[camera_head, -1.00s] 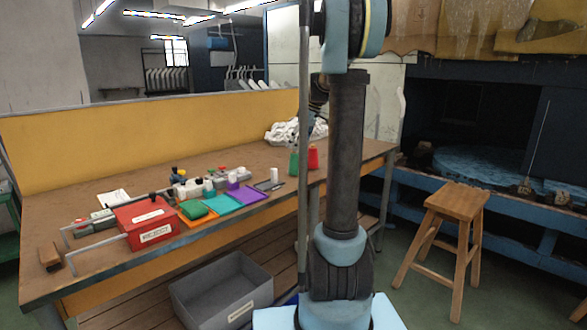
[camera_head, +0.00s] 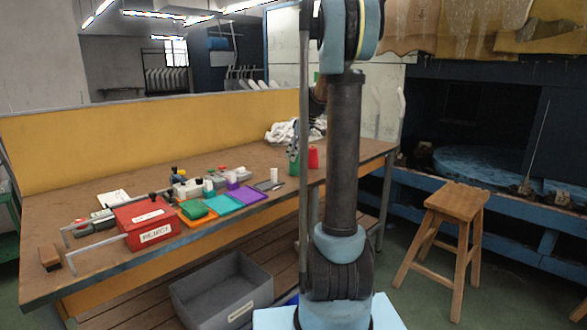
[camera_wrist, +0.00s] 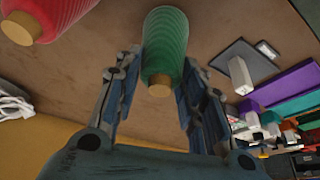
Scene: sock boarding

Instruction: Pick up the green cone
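The green cone (camera_head: 293,164) stands on the workbench next to the red cone (camera_head: 313,158). In the wrist view the green cone (camera_wrist: 166,40) lies at the top centre, its tan tip towards me. My gripper (camera_wrist: 162,66) is open, with one finger on each side of the cone. The left fingertip looks very close to the cone's side; I cannot tell whether it touches. In the head view my gripper (camera_head: 295,150) is small, at the green cone and partly hidden by my arm. The red cone (camera_wrist: 38,16) is at the upper left of the wrist view.
A white cloth heap (camera_head: 286,131) lies behind the cones. A grey pad (camera_head: 266,186) with a small white block, coloured trays and a red box (camera_head: 145,222) are further left on the bench. A yellow partition (camera_head: 150,133) backs the bench.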

